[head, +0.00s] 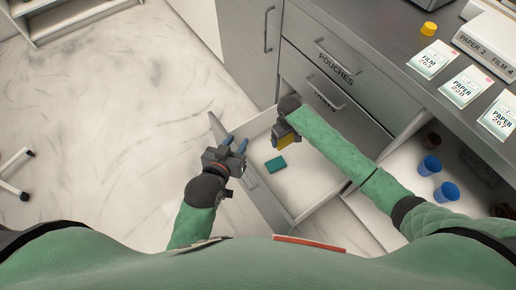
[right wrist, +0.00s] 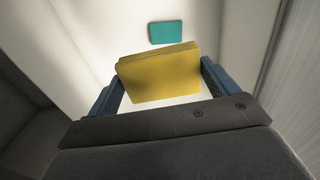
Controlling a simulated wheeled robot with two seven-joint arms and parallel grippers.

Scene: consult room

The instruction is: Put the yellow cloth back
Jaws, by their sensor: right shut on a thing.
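The yellow cloth (right wrist: 160,75) is a folded block held between the blue fingers of my right gripper (right wrist: 160,85). In the head view the cloth (head: 287,141) shows below my right gripper (head: 284,135), over the open drawer (head: 306,196). A teal folded cloth (head: 275,163) lies on the drawer's white floor, and it also shows in the right wrist view (right wrist: 166,32), apart from the yellow one. My left gripper (head: 236,143) is at the drawer's front left side, its blue fingers apart with nothing seen between them. Whether it touches the drawer is unclear.
Closed drawers, one labelled POUCHES (head: 335,68), stand behind. On the counter are a yellow-capped item (head: 429,28) and several labelled packets (head: 434,60). Blue cups (head: 430,165) stand in a white compartment at right.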

